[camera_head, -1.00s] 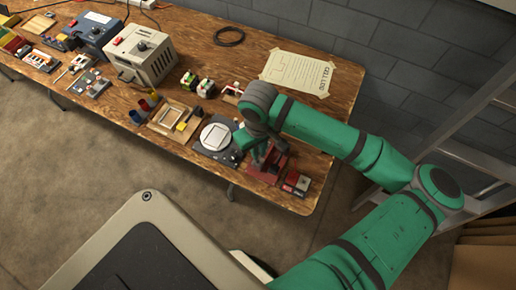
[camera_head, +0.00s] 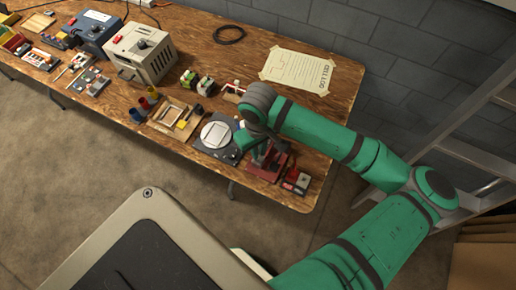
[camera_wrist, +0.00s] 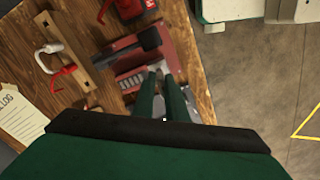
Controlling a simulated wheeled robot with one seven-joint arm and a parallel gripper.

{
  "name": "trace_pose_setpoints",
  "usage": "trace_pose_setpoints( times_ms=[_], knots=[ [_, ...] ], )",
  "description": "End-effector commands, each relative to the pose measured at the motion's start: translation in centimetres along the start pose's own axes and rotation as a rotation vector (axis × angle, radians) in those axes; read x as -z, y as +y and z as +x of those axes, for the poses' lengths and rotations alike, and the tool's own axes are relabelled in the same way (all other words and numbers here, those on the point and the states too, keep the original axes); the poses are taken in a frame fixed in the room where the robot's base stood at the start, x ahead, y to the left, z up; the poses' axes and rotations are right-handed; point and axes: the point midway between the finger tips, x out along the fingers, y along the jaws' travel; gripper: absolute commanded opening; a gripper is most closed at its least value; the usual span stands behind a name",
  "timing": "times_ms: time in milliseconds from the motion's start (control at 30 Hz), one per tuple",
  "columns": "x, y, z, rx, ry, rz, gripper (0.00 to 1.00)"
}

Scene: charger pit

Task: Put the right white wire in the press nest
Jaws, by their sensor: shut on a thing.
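The red press (camera_wrist: 128,58) stands near the table's right end, with a black lever arm across it; it also shows in the head view (camera_head: 268,171). My gripper (camera_wrist: 160,70) reaches over the press, its green fingers close together at the press's nest area. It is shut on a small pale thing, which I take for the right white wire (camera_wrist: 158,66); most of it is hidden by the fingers. I cannot tell whether it touches the nest. A wooden rack (camera_wrist: 72,52) left of the press in the wrist view holds another white wire (camera_wrist: 48,49) and a red one (camera_wrist: 62,74).
A dark plate with a white disc (camera_head: 216,134) and a wooden tray (camera_head: 160,122) lie left of the press. A red and black box (camera_head: 297,181) sits right of it, near the table edge. A taped paper (camera_head: 297,70) lies behind.

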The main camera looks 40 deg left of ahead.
Motion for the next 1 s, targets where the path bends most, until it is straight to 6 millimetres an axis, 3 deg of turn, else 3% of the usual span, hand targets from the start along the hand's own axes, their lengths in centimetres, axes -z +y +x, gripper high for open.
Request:
trace_pose_setpoints(
  times_ms=[1000],
  knots=[
    [-0.2, 0.2, 1.6, 0.000, 0.000, 0.006, 0.00]
  ],
)
